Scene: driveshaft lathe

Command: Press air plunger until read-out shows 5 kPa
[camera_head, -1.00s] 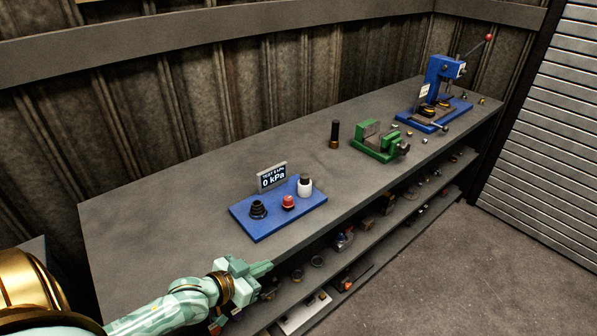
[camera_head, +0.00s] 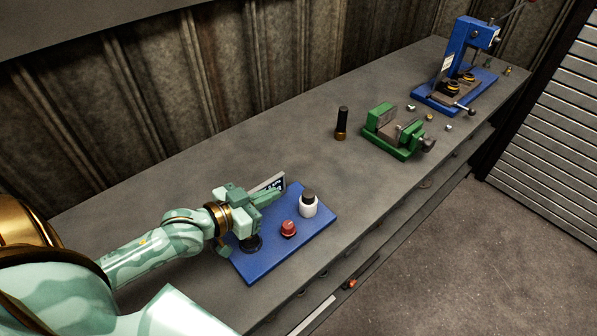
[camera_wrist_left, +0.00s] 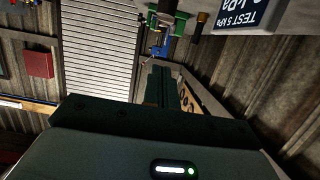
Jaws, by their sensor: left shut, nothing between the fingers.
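A blue base plate (camera_head: 268,262) on the bench carries a black stepped piece (camera_head: 251,244), a red knob (camera_head: 289,228) and a white cylinder with a dark cap (camera_head: 308,206). I cannot tell for sure which one is the air plunger. The read-out (camera_head: 274,181) stands behind them, mostly hidden by my left gripper (camera_head: 277,195). The wrist view shows its "TEST 5 kPa" label (camera_wrist_left: 238,17); its number is cut off. My left gripper is shut and empty above the plate's back part, and partly hides the black piece. It also shows in the wrist view (camera_wrist_left: 160,82). My right gripper is out of view.
A black-handled tool (camera_head: 342,122) stands on the bench near a green vise (camera_head: 397,136). A blue press (camera_head: 461,70) stands at the far right with small loose parts nearby. The bench's middle is clear. A wall runs behind the bench.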

